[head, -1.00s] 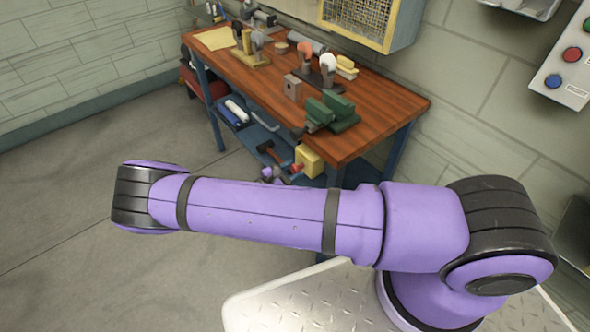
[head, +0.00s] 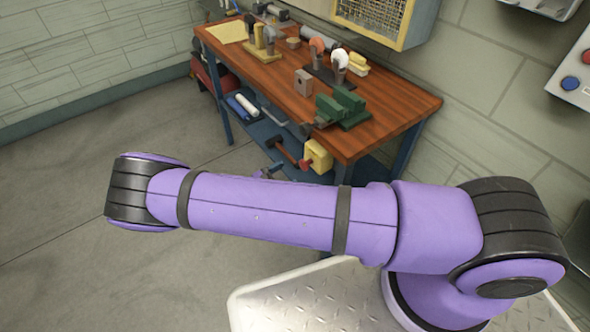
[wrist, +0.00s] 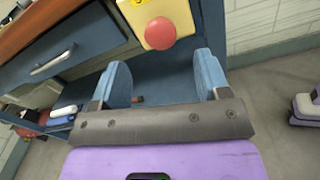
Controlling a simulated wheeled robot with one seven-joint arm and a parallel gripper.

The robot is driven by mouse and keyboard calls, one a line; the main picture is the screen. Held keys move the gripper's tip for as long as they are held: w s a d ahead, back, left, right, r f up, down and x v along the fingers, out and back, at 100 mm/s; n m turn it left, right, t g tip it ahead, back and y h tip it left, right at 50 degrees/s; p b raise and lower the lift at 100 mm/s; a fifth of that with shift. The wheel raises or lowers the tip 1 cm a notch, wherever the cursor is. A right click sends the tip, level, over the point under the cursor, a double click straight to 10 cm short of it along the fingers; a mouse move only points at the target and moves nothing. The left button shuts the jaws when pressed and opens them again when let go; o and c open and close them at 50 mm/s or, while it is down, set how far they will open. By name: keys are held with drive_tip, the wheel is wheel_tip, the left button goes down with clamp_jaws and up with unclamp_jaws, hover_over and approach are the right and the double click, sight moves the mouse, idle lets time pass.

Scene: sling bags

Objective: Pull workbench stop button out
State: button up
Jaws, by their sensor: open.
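The stop button is a red mushroom-shaped knob (head: 305,164) on a yellow box (head: 319,154) at the front end of the workbench (head: 385,125), just below the wooden top. In the wrist view the red knob (wrist: 161,33) stands out from the yellow box (wrist: 142,12) at the top centre. My gripper (wrist: 161,62) is open and empty, its two blue fingers spread to either side below the knob in the picture. The knob appears beyond the fingertips and not between them. In the head view my gripper is mostly hidden behind my purple arm.
A green vise (head: 343,107), a grey block (head: 303,83) and several tools stand on the bench top. A blue drawer (wrist: 60,62) with a pale handle is left of the box in the wrist view. Floor left of the bench is clear.

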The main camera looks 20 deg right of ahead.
drive_tip(key=shift+v, duration=2.25)
drive_tip(key=s+d+r+m+g+y, duration=0.1)
drive_tip(key=d+r+m+g+y, duration=0.25)
drive_tip(key=r, duration=0.85)
drive_tip(key=s+d+r+m+g+y, duration=0.1)
drive_tip(key=d+r+m+g+y, duration=0.25)
drive_tip(key=r, duration=0.75)
drive_tip(key=s+d+r+m+g+y, duration=0.1)
drive_tip(key=d+r+m+y, duration=0.3)
drive_tip(key=r, duration=0.8)
drive_tip(key=s+d+r+m+t+y, duration=0.3)
drive_tip(key=s+d+r+m+t, duration=0.1)
drive_tip(key=s+r, duration=0.5)
drive_tip(key=s+d+r+m+t+y, duration=0.3)
drive_tip(key=s+r, duration=0.6)
drive_tip(key=s, duration=0.4)
drive_tip(key=shift+s+d+r+m+t, duration=0.2)
drive_tip(key=shift+d+r+m+t, duration=0.2)
drive_tip(key=shift+m, duration=0.1)
